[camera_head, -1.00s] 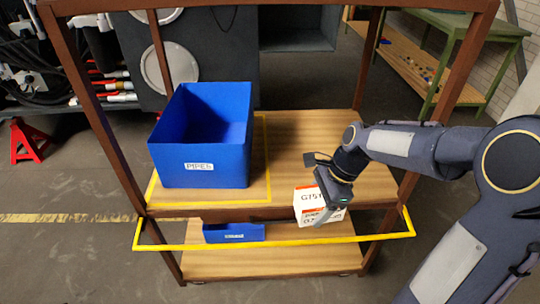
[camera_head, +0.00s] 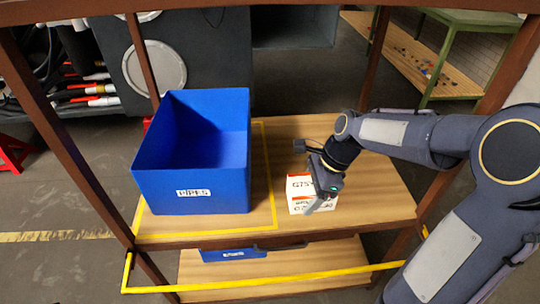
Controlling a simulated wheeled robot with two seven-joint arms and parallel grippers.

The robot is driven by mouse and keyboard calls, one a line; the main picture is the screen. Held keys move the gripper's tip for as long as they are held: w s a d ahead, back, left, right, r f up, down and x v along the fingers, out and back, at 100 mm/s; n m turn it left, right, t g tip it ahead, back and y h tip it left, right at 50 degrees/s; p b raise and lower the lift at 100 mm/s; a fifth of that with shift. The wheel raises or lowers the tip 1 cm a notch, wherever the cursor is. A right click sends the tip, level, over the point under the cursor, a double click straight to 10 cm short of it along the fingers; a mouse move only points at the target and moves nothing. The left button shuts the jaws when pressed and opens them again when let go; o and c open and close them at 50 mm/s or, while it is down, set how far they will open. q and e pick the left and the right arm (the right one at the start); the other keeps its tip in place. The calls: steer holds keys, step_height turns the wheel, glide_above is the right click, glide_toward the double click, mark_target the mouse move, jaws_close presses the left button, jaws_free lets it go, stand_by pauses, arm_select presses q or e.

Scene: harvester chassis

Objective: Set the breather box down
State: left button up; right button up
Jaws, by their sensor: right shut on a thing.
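The breather box (camera_head: 299,194) is a small white carton with orange-red bands and dark lettering. It is at the right part of the upper wooden shelf (camera_head: 370,200), near the front edge. My right gripper (camera_head: 319,196) is shut on its right side, and the fingers hide part of that side. The box looks upright. I cannot tell whether its bottom touches the shelf. My left gripper is not in view.
A blue bin (camera_head: 150,190) labelled PIPES stands to the left, inside a yellow outline (camera_head: 270,180). A smaller blue bin (camera_head: 232,256) is on the lower shelf. Brown rack posts (camera_head: 65,135) and a yellow front rail (camera_head: 270,281) frame the shelves. Wood behind the box is bare.

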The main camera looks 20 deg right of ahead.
steer(key=w+d+f, duration=0.2)
steer(key=w+f, duration=0.1)
steer(key=w, duration=0.1)
steer(key=w+d+f, duration=0.2)
steer(key=w+f, duration=0.1)
steer(key=w, duration=0.1)
steer(key=w+d+f, duration=0.2)
steer(key=w, duration=0.2)
steer(key=shift+d+f, duration=0.1)
steer(key=shift+f, duration=0.3)
steer(key=shift+w+d+f, duration=0.15)
steer(key=shift+w+f, duration=0.05)
steer(key=shift+f, duration=0.2)
steer(key=shift+w+f, duration=0.1)
steer(key=shift+f, duration=1.5)
steer(key=shift+f, duration=0.15)
steer(key=o, duration=1.1)
